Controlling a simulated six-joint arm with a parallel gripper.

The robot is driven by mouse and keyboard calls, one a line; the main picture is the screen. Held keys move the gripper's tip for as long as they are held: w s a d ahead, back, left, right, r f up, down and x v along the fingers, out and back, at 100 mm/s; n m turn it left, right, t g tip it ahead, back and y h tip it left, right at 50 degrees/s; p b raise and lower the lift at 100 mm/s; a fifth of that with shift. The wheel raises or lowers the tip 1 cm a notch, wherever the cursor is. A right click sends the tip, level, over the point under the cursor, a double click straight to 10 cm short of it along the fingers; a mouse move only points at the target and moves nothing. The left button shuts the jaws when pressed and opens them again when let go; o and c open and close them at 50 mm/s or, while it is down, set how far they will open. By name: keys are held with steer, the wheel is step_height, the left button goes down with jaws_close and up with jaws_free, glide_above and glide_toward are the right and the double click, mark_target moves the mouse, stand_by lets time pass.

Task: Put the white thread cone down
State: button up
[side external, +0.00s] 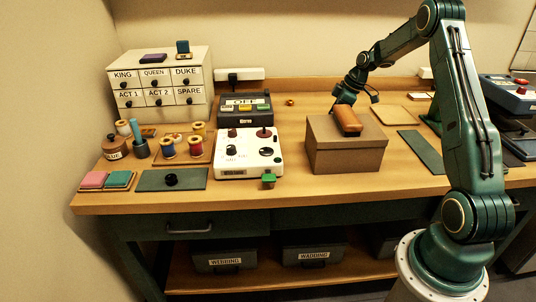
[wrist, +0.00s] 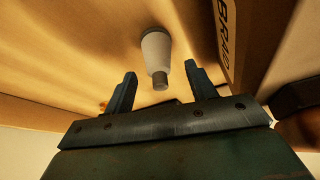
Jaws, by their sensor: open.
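The white thread cone (wrist: 156,50) shows in the wrist view, with a white body and a grey narrow end toward my gripper. Its wide end is against or close to the wooden surface. My gripper (wrist: 159,72) is open, its two dark fingers spread on either side of the cone's narrow end with visible gaps. In the side external view my gripper (side external: 343,97) is low behind the brown box (side external: 345,158); its fingertips and the cone are hidden there.
A box face labelled BRAID (wrist: 228,40) stands close on the right in the wrist view. A white control box (side external: 249,153) and thread spools (side external: 167,147) are left. A wooden board (side external: 397,115) lies right.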

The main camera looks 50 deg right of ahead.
steer(key=shift+x, duration=1.65)
steer(key=c, duration=1.1)
steer(key=shift+r, duration=0.15)
step_height(320, 180, up, 20)
steer(key=shift+f, duration=0.2)
